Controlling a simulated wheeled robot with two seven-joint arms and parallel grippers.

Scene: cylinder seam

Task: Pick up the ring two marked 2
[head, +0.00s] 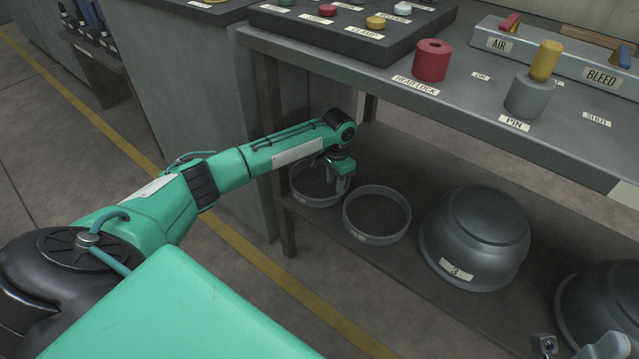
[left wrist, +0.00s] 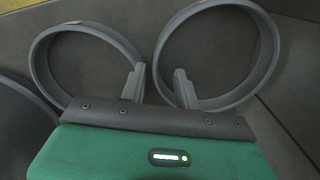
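Two low grey rings stand on the lower shelf in the head view. The left ring (head: 308,201) is partly hidden by my left gripper (head: 339,182); the other ring (head: 388,238) stands to its right. That ring has a small pale label whose mark is too small to read, so I cannot tell for sure which is ring two. In the left wrist view my left gripper (left wrist: 160,88) is open, its fingers low between the left-hand ring (left wrist: 42,72) and the right-hand ring (left wrist: 272,58). I cannot tell whether it touches either wall. My right gripper is not clearly identifiable.
A dark dome marked 3 (head: 475,235) stands right of the rings, with another dark dome (head: 600,305) beyond. The bench top (head: 480,110) overhangs the shelf and carries a red cylinder (head: 432,61) and a grey pin block (head: 530,97). A bench leg (head: 272,150) stands beside my left arm.

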